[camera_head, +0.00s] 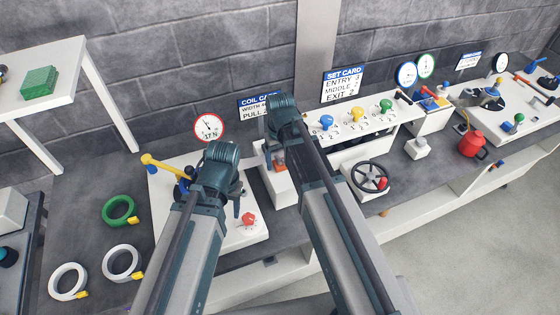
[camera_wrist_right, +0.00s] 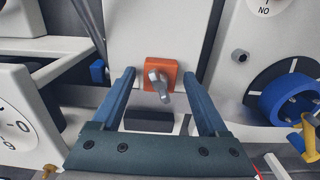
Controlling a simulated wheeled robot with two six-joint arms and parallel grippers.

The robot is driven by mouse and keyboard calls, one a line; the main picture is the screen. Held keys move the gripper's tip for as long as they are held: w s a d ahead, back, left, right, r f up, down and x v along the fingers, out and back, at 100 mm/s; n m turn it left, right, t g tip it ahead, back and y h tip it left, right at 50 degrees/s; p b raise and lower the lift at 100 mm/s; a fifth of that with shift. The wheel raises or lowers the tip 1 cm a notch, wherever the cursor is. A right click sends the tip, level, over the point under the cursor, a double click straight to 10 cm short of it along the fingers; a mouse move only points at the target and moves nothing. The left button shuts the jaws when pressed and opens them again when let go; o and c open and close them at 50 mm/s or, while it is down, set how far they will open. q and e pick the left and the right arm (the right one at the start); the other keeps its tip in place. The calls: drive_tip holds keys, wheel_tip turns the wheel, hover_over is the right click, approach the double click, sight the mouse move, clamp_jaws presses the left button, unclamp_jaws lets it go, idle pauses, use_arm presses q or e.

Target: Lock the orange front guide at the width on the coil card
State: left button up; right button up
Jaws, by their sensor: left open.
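The orange front guide (camera_wrist_right: 161,75) is a small block with a silver lever on its front, against a white panel in the right wrist view. It also shows in the head view (camera_head: 279,161), partly behind my right arm. My right gripper (camera_wrist_right: 158,76) is open, with one blue finger on each side of the guide in that view; I cannot tell whether they touch it.
A round gauge (camera_head: 208,127) stands behind the left plate, and a red knob (camera_head: 249,219) sits on it. A yellow lever (camera_head: 160,165) is at its left. Green (camera_head: 119,210) and white coils lie further left. A handwheel (camera_head: 370,177) is right of my right arm.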

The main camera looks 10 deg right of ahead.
clamp_jaws()
idle(1.2)
